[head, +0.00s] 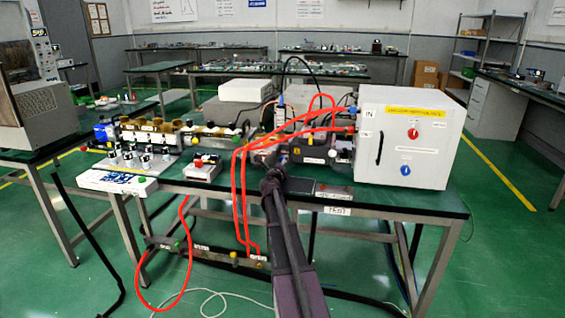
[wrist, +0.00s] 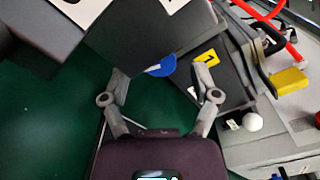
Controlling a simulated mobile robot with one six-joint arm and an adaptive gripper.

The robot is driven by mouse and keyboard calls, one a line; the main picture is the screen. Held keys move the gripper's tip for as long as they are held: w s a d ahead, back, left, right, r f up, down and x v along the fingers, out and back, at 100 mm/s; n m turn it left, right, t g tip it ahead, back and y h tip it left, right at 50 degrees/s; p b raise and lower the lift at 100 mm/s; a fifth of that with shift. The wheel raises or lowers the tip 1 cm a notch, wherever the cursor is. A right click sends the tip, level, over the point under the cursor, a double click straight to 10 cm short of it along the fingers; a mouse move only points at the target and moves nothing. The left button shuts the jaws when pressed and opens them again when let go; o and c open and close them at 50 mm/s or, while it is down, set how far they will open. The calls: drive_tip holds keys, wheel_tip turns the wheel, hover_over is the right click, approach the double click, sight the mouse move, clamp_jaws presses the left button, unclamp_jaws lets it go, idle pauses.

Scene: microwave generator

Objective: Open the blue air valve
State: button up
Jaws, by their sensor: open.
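In the wrist view, my gripper (wrist: 161,84) is open, with its two fingers spread apart and nothing between them. A blue half-round knob (wrist: 165,66) lies just beyond the fingertips, between their lines, on the edge of a dark grey block (wrist: 190,25). No contact with the fingers shows. In the head view, my arm reaches up to the bench's middle; the fingers are too small or hidden to make out there. The head view also shows a blue knob (head: 405,170) low on the white cabinet front. I cannot tell which blue part is the air valve.
The white cabinet (head: 432,135) stands at the right of the bench (head: 350,205) and has a red knob (head: 413,133). Red hoses (head: 241,190) hang just left of my arm.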

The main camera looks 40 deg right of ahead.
drive_tip(key=shift+v, duration=2.7)
drive_tip(key=shift+a, duration=0.1)
drive_tip(key=s+a+m, duration=0.3)
drive_tip(key=m, duration=0.1)
drive_tip(key=shift+s+a, duration=0.15)
drive_tip(key=shift+a, duration=0.1)
drive_tip(key=shift+s+a+m, duration=0.35)
drive_tip(key=shift+a+m, duration=0.15)
drive_tip(key=shift+m, duration=0.5)
drive_tip(key=x, duration=1.3)
drive_tip(key=shift+w+d, duration=0.3)
